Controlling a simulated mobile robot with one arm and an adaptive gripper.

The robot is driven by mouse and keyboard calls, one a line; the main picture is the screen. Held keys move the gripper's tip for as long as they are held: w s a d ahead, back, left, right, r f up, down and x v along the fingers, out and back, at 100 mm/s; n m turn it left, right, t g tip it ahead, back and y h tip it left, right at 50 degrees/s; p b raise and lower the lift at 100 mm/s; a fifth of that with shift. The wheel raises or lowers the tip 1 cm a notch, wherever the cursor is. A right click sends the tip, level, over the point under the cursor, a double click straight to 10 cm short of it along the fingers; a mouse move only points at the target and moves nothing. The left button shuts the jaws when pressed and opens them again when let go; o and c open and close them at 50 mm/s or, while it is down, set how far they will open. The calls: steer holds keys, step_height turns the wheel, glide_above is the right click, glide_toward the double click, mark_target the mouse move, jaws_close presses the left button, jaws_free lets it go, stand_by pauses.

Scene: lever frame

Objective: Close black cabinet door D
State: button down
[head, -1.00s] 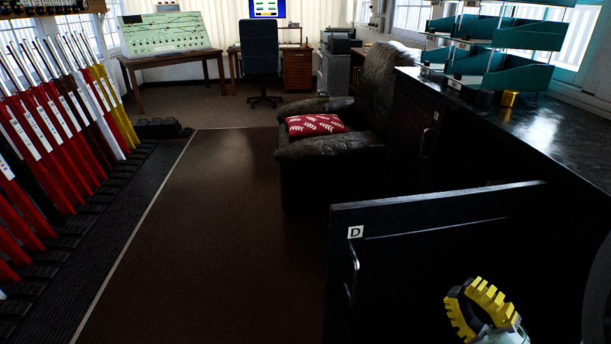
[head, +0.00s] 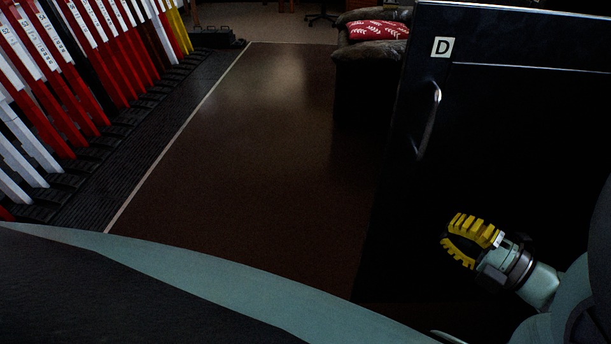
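Black cabinet door D (head: 520,120) stands open at the right of the head view, its labelled outer face toward me. A white D label (head: 441,47) is near its top left corner. A metal bar handle (head: 429,120) is below the label along the left edge. My gripper (head: 446,229) has yellow ribbed fingers, parted and with nothing between them. It is in front of the dark lower part of the door, below and right of the handle. I cannot tell whether it touches the door. The rest of the cabinet is out of view.
Brown carpet (head: 250,170) lies clear left of the door. An armchair (head: 370,65) with a red cushion (head: 378,30) stands beyond the door. A row of red, white and other coloured levers (head: 85,70) lines the left side.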

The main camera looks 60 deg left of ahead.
glide_toward(390, 179)
steer(key=s+a, duration=0.4)
steer(key=shift+w+a+r+b, duration=0.15)
steer(key=shift+w+a+b, duration=0.25)
steer(key=shift+w+a, duration=0.8)
steer(key=shift+w, duration=0.05)
steer(key=shift+a, duration=0.1)
